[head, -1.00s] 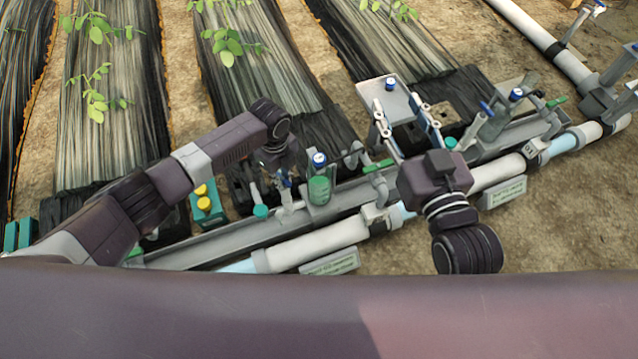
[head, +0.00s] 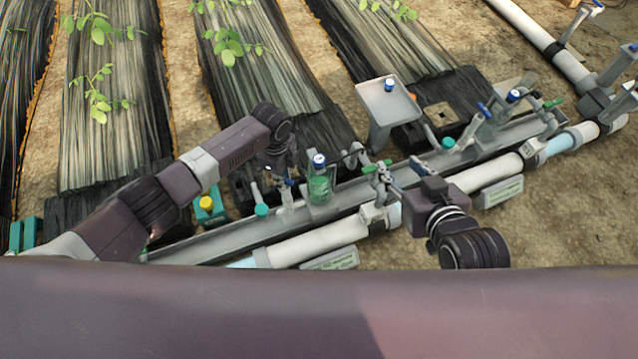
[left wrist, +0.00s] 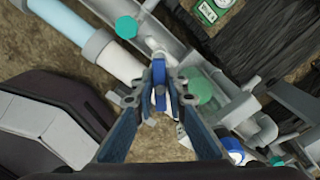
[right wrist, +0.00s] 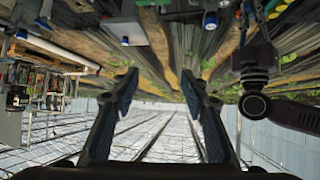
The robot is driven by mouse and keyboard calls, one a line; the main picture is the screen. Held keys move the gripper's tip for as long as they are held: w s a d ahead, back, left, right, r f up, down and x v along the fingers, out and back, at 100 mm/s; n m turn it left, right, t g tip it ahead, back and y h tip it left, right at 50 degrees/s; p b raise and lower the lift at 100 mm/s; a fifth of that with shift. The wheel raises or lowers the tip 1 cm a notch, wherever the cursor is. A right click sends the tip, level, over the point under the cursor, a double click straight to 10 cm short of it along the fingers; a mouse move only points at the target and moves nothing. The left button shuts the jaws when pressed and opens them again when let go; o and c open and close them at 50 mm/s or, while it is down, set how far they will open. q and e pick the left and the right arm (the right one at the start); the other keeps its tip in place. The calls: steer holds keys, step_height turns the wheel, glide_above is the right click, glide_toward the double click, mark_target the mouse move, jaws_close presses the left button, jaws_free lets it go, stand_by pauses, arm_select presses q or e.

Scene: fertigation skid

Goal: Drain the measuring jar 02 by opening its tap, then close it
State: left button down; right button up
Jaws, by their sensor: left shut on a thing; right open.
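My left gripper (left wrist: 160,92) is shut on a blue tap lever (left wrist: 159,72), which shows between its fingertips in the left wrist view. In the head view my left gripper (head: 284,180) is at the skid rail, left of a clear vessel (head: 320,186) with green contents and a blue cap. Its fingers are small there and partly hidden by the wrist. I cannot read a jar number. My right gripper (right wrist: 158,88) is open and empty in the right wrist view. In the head view my right gripper (head: 386,184) is right of the vessel, close to a green-handled valve (head: 376,166).
A white pipe (head: 320,243) and grey rail run diagonally across the skid. A grey stand (head: 388,100) with a blue-capped item is behind my right gripper. A yellow-topped teal box (head: 207,207) is at the left. Open soil lies at the lower right.

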arm_select(q)
steer(key=n+p, duration=0.1)
steer(key=n, duration=0.2)
steer(key=shift+p, duration=0.35)
steer(key=shift+n+p, duration=0.55)
steer(key=shift+n, duration=0.55)
steer(key=shift+r+n+p, duration=0.25)
steer(key=shift+n+p, duration=0.25)
steer(key=shift+n, duration=0.2)
steer(key=n+p, duration=0.1)
steer(key=n, duration=0.1)
steer(key=shift+f+n, duration=0.1)
steer(key=shift+n, duration=0.3)
steer(key=shift+f+n, duration=0.15)
steer(key=shift+n, duration=0.45)
arm_select(e)
steer(key=s+d+f+g+h, duration=0.1)
steer(key=s+d+f+g, duration=0.1)
steer(key=s, duration=0.5)
steer(key=s+d+f+g+h, duration=0.1)
steer(key=s+d+f+g, duration=0.1)
steer(key=s+f+g, duration=0.2)
steer(key=s+g, duration=0.1)
steer(key=s, duration=0.2)
steer(key=shift+s+d+f+g, duration=0.15)
steer(key=shift+s+d+g, duration=0.05)
steer(key=shift+d+g, duration=0.15)
